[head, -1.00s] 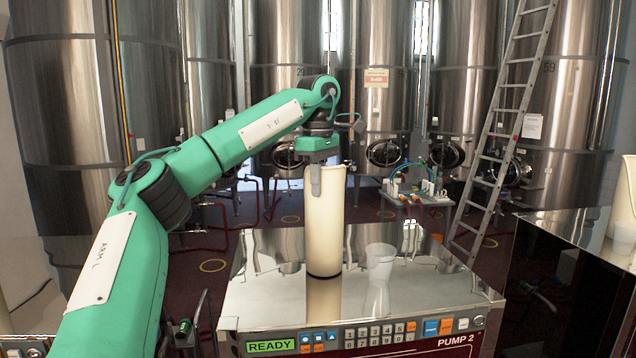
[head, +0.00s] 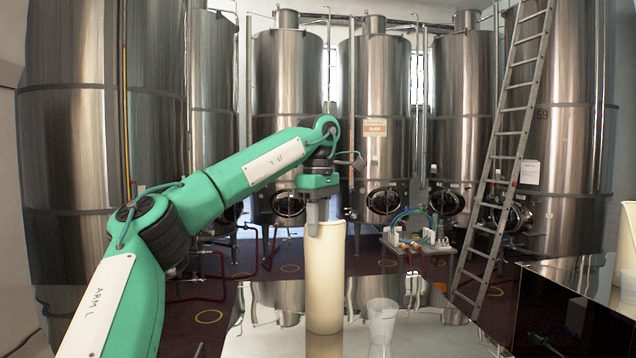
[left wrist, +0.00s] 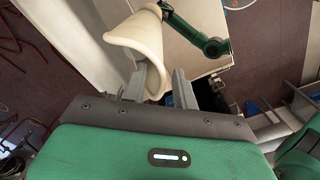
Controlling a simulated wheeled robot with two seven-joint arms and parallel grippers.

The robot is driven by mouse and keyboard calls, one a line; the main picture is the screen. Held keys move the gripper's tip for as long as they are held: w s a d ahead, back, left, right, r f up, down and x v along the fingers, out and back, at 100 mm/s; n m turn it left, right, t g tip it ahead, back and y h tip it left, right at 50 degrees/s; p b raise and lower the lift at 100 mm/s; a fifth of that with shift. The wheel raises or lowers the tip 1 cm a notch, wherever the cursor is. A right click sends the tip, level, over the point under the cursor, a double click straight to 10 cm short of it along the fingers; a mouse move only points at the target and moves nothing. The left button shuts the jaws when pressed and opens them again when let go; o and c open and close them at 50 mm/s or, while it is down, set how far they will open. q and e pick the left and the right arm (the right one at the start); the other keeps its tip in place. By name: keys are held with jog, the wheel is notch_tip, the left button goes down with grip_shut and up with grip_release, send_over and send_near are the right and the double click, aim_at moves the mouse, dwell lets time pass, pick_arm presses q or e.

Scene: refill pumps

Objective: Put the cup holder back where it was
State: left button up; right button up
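The cup holder, a tall cream tube (head: 325,285), stands upright on the shiny pump top (head: 270,345). My left gripper (head: 312,215) points down at its top rim, with one finger in front of the wall. In the left wrist view, the cream holder (left wrist: 138,35) shows its curved rim, and part of its wall lies between the spread fingers of my left gripper (left wrist: 160,87). The fingers look apart, with a gap beside the wall. Whether either finger touches the holder is hard to tell. My right gripper is not in view.
A translucent cup (head: 382,318) stands on the pump top just right of the holder. Another dark, shiny-topped unit (head: 570,310) is at the right, with a cream object (head: 627,240) on it. Steel tanks (head: 375,120) and a ladder (head: 512,150) stand behind.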

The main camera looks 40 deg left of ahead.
pick_arm(q)
notch_tip(320, 180, up, 8)
jog(key=shift+f, duration=0.1)
jog(key=shift+r, duration=1.2)
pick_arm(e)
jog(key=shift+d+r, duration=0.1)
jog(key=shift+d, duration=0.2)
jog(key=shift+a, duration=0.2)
